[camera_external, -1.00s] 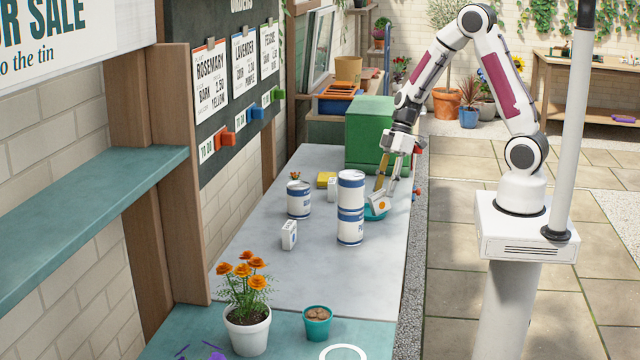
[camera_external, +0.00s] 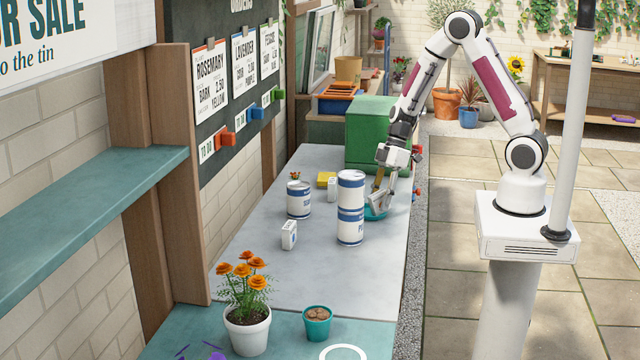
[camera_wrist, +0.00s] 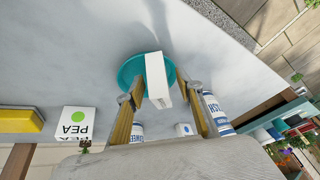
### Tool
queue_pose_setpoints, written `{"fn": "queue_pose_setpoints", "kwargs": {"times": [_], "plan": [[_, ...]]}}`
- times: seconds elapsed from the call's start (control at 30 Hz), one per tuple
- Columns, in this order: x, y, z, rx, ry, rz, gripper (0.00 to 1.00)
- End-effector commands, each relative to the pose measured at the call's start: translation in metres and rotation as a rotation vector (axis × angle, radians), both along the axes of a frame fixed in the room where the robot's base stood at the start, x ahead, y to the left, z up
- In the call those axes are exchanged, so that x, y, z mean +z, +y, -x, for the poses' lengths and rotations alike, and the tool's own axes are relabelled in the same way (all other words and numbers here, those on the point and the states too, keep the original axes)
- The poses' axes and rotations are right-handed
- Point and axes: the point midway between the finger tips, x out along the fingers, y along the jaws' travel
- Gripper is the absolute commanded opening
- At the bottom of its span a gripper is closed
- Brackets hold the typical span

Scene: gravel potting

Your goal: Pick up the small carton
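A small white carton (camera_wrist: 157,72) sits on a round teal saucer (camera_wrist: 129,72) in the wrist view. In the external view the saucer (camera_external: 374,215) stands right of the stacked tins, and my gripper hides most or all of the carton. My gripper (camera_wrist: 165,92) is open, pointing down, with a finger on either side of the carton's near end. I cannot tell whether either finger touches it. Another white carton marked PEA (camera_wrist: 75,122) with a green dot and a blue-dotted carton (camera_wrist: 184,130) stand apart from the gripper.
Two stacked white-and-blue tins (camera_external: 351,208) stand close left of my gripper. Another tin (camera_external: 299,200) and a yellow block (camera_external: 326,179) are farther left. A green box (camera_external: 367,137) stands behind. The grey tabletop (camera_external: 320,275) is clear in front.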

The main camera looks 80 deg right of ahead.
Motion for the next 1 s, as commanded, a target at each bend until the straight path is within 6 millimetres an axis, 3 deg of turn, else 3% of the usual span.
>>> {"fn": "queue_pose_setpoints", "kwargs": {"times": [0.1,0.27,0.73,1.0], "plan": [[0.0,0.0,0.0,0.0,0.0,0.0,0.36],[0.0,0.0,0.0,0.0,0.0,0.0,0.0],[0.003,0.0,0.0,0.0,-0.002,0.0,0.0],[0.019,0.0,-0.001,0.001,-0.003,0.0,0.0]]}}
